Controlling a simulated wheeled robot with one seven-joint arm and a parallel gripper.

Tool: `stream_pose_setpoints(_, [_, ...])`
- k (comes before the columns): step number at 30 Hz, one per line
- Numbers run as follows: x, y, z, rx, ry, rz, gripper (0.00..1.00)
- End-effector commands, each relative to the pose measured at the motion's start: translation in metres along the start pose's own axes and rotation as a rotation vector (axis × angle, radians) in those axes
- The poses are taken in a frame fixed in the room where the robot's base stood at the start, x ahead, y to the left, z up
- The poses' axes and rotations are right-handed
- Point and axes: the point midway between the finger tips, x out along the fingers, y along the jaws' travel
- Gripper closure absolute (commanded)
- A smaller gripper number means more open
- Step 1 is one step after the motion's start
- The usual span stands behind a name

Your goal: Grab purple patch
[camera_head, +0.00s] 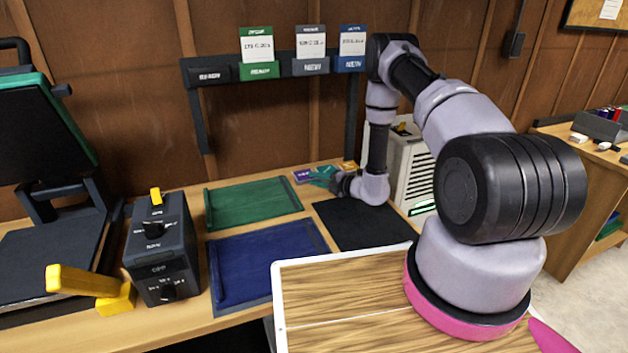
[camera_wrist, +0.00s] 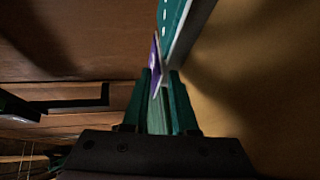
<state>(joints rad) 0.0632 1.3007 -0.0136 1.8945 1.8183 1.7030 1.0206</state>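The purple patch (camera_head: 302,176) is at the back of the table, in front of the wall, and small in the head view. My gripper (camera_head: 323,173) reaches in from the right with its teal fingertips just beside the patch. In the wrist view the purple patch (camera_wrist: 154,56) shows edge-on, with its near part between the tips of my gripper (camera_wrist: 160,76). The two fingers stand a small gap apart, and I see no clear contact on both sides of the patch. An orange patch (camera_head: 349,165) lies behind my gripper.
A green mat (camera_head: 250,203), a blue mat (camera_head: 262,262) and a black mat (camera_head: 360,222) lie on the table. A dark control box (camera_head: 160,250) and a press (camera_head: 50,170) stand left. A dark wall rack (camera_head: 275,70) hangs above. A teal panel (camera_wrist: 176,20) lies just beyond the fingertips.

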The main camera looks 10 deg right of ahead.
Motion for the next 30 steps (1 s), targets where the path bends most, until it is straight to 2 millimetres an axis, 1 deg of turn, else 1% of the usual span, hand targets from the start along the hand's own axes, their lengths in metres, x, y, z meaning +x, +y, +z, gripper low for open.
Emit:
stream_pose_setpoints(4, [0.000, 0.000, 0.000, 0.000, 0.000, 0.000, 0.74])
stream_pose_setpoints(5, [0.000, 0.000, 0.000, 0.000, 0.000, 0.000, 0.78])
stream_pose_setpoints(6, [0.000, 0.000, 0.000, 0.000, 0.000, 0.000, 0.85])
stream_pose_setpoints(8, [0.000, 0.000, 0.000, 0.000, 0.000, 0.000, 0.97])
stream_pose_setpoints(9, [0.000, 0.000, 0.000, 0.000, 0.000, 0.000, 1.00])
stream_pose_setpoints(23, [-0.001, 0.000, 0.000, -0.001, 0.000, -0.002, 1.00])
stream_pose_setpoints(30, [-0.005, 0.024, 0.000, 0.000, 0.000, -0.001, 1.00])
